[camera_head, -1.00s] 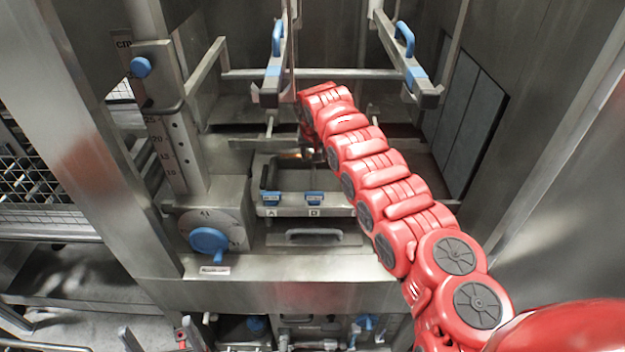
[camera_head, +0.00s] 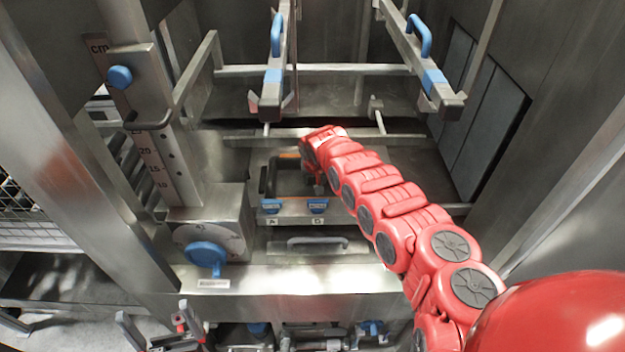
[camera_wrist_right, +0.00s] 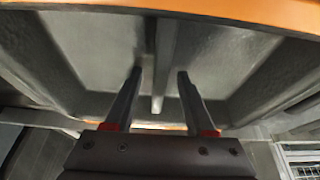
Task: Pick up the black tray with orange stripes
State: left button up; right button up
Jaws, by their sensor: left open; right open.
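In the right wrist view a dark grey, ribbed tray surface (camera_wrist_right: 85,45) fills the upper half, with an orange stripe along the top and a thinner orange line lower down. My right gripper (camera_wrist_right: 159,72) is open, its two fingers parallel in front of this surface. I cannot tell whether they touch it. My left gripper (camera_head: 154,312) is open and empty at the lower left, away from the tray.
Two metal rails with blue handles (camera_head: 424,35) hang above the arm. A scale column (camera_head: 165,165) and a blue knob (camera_head: 206,256) stand left of the tray. A metal frame with blue clips (camera_head: 318,206) lies in front. A steel wall is on the right.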

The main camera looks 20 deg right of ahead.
jog(key=shift+w+f, duration=0.3)
jog(key=shift+f, duration=0.1)
jog(key=shift+s+r, duration=0.25)
jog(key=shift+r, duration=0.05)
jog(key=shift+c, duration=0.3)
jog(key=shift+s+r, duration=0.2)
jog(key=shift+s, duration=0.05)
jog(key=shift+c, duration=2.3)
jog(key=shift+w+f, duration=0.1)
jog(key=shift+f, duration=0.1)
grip_shut()
